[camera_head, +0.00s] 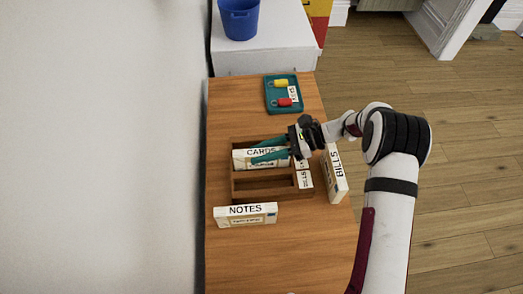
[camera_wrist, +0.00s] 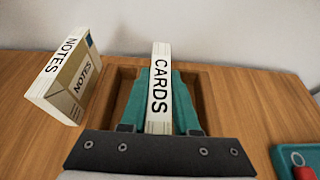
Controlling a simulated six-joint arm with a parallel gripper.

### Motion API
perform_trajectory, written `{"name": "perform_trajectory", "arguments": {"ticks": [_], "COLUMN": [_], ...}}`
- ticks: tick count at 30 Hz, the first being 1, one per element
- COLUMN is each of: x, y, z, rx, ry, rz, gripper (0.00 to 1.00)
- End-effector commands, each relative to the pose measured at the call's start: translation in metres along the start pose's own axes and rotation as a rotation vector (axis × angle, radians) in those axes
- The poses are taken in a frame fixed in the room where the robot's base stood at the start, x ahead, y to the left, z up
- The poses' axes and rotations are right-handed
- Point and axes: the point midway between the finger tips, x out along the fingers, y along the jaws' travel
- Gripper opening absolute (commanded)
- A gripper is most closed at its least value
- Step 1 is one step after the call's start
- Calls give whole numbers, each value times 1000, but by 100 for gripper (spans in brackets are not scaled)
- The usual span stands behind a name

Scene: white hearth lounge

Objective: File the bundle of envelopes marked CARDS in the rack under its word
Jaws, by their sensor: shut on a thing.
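The white CARDS bundle (camera_head: 243,161) stands upright at the far compartment of the wooden rack (camera_head: 262,197). I cannot tell whether its lower edge rests on the rack floor. My gripper (camera_head: 262,148) has its teal fingers shut on the bundle, one on each side. In the wrist view the CARDS bundle (camera_wrist: 160,85) shows its word upward between the fingers. The rack's near compartment is empty. A rack label (camera_head: 305,179) beside it seems to read BILLS. The label beside the far compartment is mostly hidden by my gripper.
The NOTES bundle (camera_head: 245,215) stands on the table just in front of the rack. The BILLS bundle (camera_head: 335,174) stands right of it. A teal tray (camera_head: 271,99) with yellow and red items lies behind. The wooden table (camera_head: 280,255) is clear at the front.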

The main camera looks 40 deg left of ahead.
Motion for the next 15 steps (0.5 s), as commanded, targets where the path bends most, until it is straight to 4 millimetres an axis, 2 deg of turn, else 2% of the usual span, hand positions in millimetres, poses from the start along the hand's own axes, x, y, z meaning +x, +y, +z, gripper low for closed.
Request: {"name": "perform_trajectory", "arguments": {"ticks": [3, 4, 8, 9, 15], "x": [1, 1, 1, 1, 1], "y": [0, 0, 0, 0, 0], "z": [-2, -2, -2, -2, -2], "rx": [0, 0, 0, 0, 0], "ry": [-1, 0, 0, 0, 0], "rz": [0, 0, 0, 0, 0], "gripper": [0, 33, 56, 60, 60]}}
